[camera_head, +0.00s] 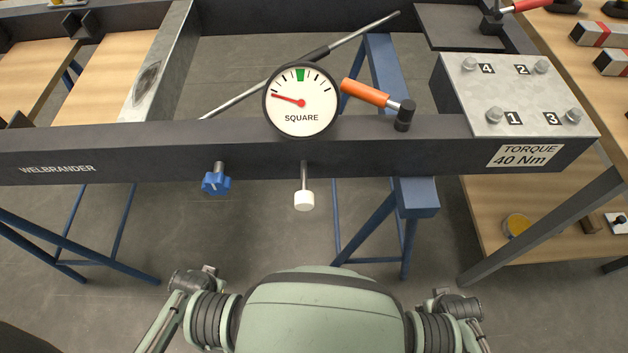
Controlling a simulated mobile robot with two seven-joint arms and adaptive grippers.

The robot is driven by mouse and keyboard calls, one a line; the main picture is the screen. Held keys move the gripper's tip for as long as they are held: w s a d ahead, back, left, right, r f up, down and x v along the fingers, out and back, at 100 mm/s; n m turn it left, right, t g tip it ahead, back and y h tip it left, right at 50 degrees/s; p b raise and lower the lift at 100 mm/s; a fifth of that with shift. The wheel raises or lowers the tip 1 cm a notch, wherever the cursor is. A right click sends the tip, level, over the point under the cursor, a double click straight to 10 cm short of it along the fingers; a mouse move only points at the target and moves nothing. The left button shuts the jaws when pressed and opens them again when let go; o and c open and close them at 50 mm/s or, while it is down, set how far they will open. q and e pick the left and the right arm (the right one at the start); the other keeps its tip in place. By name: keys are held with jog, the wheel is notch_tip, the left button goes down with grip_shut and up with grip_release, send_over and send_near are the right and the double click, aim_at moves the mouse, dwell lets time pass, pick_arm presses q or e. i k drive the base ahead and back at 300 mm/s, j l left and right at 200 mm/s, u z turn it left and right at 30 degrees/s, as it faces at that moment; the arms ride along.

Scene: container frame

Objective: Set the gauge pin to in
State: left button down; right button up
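A round gauge (301,117) marked SQUARE stands on the front beam of a dark frame. Its red needle points to the left and slightly up, away from the green band at the top of the dial. Below the gauge, a pin with a white cylindrical knob (304,200) on a metal stem sticks out from the beam's front face. I cannot tell how deep the pin sits in the beam. To its left is a blue lobed knob (216,183) on a short stem. Neither of my grippers is in view; only parts of my body and upper arms show at the bottom.
An orange-handled hammer (366,93) lies on the beam right of the gauge. A long rod (345,45) crosses behind the gauge. A metal plate (522,90) with numbered bolts is at the right, above a torque label. Blue trestle legs (400,215) stand below. Space before the knobs is clear.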

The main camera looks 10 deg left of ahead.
aim_at(304, 199)
jog(key=k+l+z, duration=0.15)
jog(key=k, duration=0.25)
jog(key=k+l+z, duration=0.15)
jog(key=k, duration=0.3)
